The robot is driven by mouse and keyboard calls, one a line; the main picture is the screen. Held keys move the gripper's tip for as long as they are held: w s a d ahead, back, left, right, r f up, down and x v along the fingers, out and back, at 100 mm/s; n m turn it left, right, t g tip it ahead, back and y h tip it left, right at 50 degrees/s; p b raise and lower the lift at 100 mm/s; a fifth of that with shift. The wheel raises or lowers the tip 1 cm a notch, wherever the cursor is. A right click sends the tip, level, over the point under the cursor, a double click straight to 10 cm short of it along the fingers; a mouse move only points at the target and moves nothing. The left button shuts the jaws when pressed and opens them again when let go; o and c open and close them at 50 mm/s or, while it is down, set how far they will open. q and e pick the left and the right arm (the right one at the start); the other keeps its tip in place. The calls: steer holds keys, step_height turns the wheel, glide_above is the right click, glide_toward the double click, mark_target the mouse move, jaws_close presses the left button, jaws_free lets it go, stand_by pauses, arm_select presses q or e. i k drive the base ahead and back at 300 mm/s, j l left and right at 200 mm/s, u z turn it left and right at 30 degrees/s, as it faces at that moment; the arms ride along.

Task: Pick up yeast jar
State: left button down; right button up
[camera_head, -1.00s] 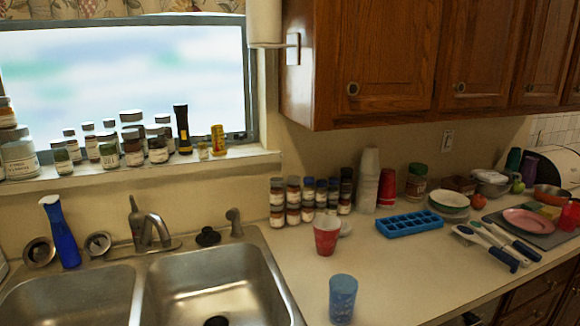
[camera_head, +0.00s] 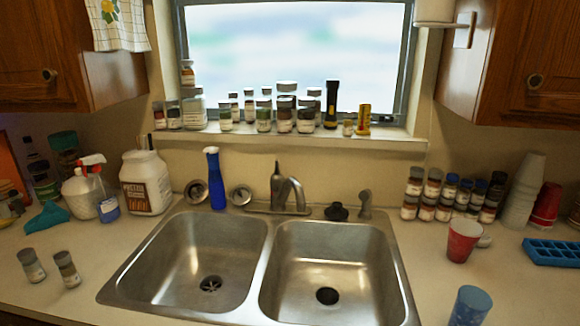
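No label reading yeast can be made out, so I cannot tell which jar is the yeast jar. Several small labelled jars (camera_head: 264,114) with dark or pale lids stand on the windowsill. A small yellow-labelled jar (camera_head: 348,128) stands at the sill's right end, beside a yellow container (camera_head: 364,120). Two small jars, one on the left (camera_head: 31,265) and one on the right (camera_head: 67,269), stand on the counter left of the sink. Stacked spice jars (camera_head: 428,195) stand right of the sink. Neither of my grippers is in view.
A double sink (camera_head: 267,258) with a faucet (camera_head: 290,193) fills the middle. A blue bottle (camera_head: 215,178) stands behind it, a large white jug (camera_head: 146,182) to its left. A red cup (camera_head: 462,240), a blue cup (camera_head: 469,306) and a blue ice tray (camera_head: 554,252) are on the right counter.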

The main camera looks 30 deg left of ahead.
mark_target(70, 276)
steer(key=u, duration=2.3)
steer(key=j+z, duration=0.1)
steer(key=z, duration=1.05)
steer(key=j+z, duration=0.35)
steer(key=k+j+z, duration=0.1)
steer(key=j+z, duration=0.25)
steer(key=j, duration=0.2)
steer(key=k+j+z, duration=0.1)
steer(key=j+z, duration=0.25)
steer(key=k+j+z, duration=0.15)
steer(key=j+z, duration=0.2)
steer(key=j, duration=0.1)
